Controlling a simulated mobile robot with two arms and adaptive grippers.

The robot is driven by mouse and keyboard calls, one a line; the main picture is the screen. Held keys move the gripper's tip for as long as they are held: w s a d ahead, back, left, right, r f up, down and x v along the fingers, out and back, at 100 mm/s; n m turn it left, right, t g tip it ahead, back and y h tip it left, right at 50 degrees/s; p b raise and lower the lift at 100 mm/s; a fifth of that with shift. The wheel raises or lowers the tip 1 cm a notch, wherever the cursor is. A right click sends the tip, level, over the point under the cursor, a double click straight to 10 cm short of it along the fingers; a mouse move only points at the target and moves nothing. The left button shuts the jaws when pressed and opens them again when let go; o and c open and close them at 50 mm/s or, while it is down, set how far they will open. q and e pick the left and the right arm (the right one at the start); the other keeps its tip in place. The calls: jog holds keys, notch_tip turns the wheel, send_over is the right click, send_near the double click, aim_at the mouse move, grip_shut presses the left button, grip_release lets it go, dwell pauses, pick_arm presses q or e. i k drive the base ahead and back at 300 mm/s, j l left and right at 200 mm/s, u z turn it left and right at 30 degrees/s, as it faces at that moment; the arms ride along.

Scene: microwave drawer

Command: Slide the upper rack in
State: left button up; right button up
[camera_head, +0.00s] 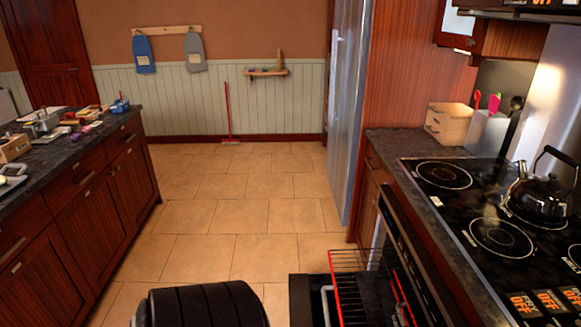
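The upper rack (345,264) is a wire grid with red edging at the bottom right of the head view. It sticks out from the oven front below the cooktop, to the left of the counter. Its near end is cut off by the bottom edge of the picture. A dark open door or drawer part (303,300) shows beside and below the rack. No fingertips of my left or right gripper can be made out. A black ribbed rounded part at the bottom middle looks like part of my own body.
The black cooktop (480,252) with a kettle (540,195) is at the right. A wooden box (449,123) and a utensil holder (487,133) stand behind it. A cluttered counter (38,180) is at the left. The tiled floor (235,215) between is clear.

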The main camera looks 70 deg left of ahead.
aim_at(333, 287)
jog(key=u, duration=1.7)
